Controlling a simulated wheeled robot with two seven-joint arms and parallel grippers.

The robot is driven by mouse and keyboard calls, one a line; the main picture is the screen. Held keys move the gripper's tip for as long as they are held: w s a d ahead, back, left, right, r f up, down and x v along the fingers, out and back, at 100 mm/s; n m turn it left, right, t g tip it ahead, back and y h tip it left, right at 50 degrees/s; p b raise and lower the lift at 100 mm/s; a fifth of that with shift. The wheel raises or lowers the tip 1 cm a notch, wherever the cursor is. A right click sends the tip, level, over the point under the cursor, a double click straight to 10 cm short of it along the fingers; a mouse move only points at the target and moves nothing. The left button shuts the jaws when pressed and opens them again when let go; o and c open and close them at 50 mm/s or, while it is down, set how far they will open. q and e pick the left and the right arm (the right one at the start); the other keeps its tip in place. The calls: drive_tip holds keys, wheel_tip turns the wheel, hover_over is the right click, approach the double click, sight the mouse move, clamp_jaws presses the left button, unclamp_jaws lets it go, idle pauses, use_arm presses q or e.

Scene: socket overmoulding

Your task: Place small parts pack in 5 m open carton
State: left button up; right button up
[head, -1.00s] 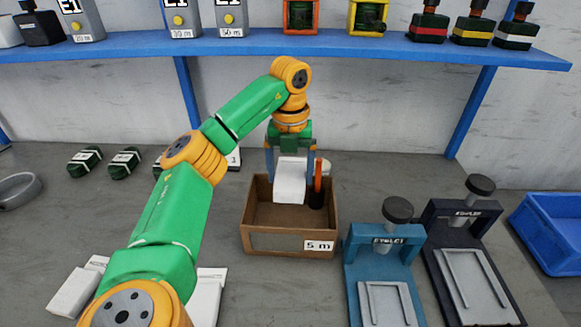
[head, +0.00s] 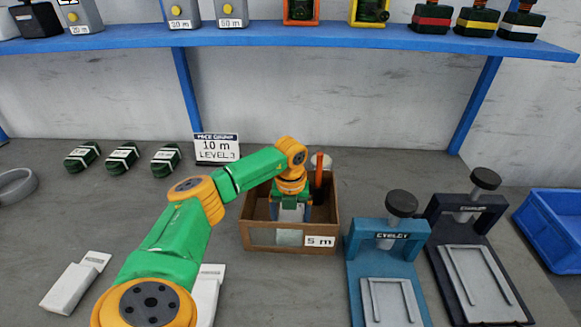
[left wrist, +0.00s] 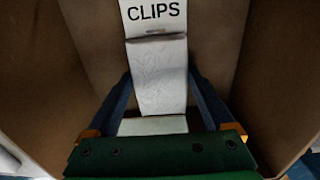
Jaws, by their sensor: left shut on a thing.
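The open carton (head: 262,238), brown and labelled "5 m", stands on the bench in the middle of the head view. My left gripper (head: 291,213) reaches down inside it, shut on the white small parts pack (left wrist: 158,75). The pack's header reads "CLIPS" in the left wrist view. The pack is upright between the blue fingers, with brown carton walls around it. Whether its bottom touches the carton floor cannot be told. A dark item with an orange-red upright part (head: 319,170) stands in the carton's back right corner. My right gripper is not in view.
Two presses, one blue (head: 384,262) and one dark (head: 470,245), stand right of the carton. White packs (head: 70,287) lie at front left. Dark green parts (head: 122,158) and a "10 m LEVEL 3" card (head: 217,149) are behind. A blue bin (head: 555,230) is far right.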

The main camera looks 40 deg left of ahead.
sight(290, 220)
use_arm(q)
drive_tip(key=o, duration=1.3)
drive_tip(key=shift+f, duration=0.1)
drive_tip(key=shift+c, duration=0.2)
wheel_tip(290, 220, up, 12)
